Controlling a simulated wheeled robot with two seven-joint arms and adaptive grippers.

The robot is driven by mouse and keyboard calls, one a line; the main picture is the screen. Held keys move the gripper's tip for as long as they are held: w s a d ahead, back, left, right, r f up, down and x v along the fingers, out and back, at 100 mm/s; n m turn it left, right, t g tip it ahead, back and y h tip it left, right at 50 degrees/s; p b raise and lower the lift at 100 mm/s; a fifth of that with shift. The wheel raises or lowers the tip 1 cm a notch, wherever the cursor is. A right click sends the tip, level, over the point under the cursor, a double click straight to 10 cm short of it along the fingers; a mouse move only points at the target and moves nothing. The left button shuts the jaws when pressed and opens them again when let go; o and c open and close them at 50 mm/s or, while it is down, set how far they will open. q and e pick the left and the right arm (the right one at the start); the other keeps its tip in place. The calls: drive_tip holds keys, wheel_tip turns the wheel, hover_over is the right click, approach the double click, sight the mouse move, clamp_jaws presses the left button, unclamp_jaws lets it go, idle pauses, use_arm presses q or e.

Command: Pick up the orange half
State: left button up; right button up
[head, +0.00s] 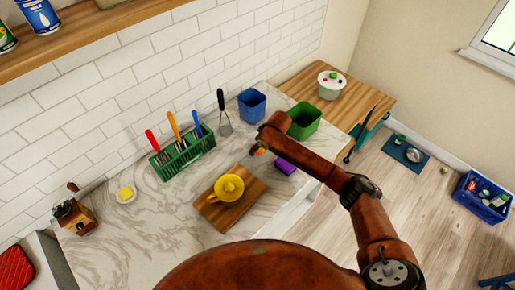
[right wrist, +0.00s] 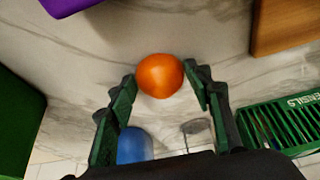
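The orange half (right wrist: 160,74) rests on the marble counter and shows as a rounded orange shape in the right wrist view; its cut face is not visible. In the head view only a small bit of it (head: 259,152) shows beside my right arm. My right gripper (right wrist: 160,82) is open, with one green-padded finger on each side of the orange half near the fingertips. Gaps seem to remain between the fingers and the fruit, though contact is hard to judge. In the head view my own arm mostly hides the right gripper. My left gripper is not in view.
A purple block (head: 285,165) lies close by on the right. A green bin (head: 304,120) and blue container (head: 252,105) stand behind. A cutting board (head: 214,212) with a yellow juicer (head: 229,187) is left of the arm. A green utensil rack (head: 184,152) stands near the wall.

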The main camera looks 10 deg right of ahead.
drive_tip(key=c, duration=0.7)
drive_tip(key=shift+r, duration=0.1)
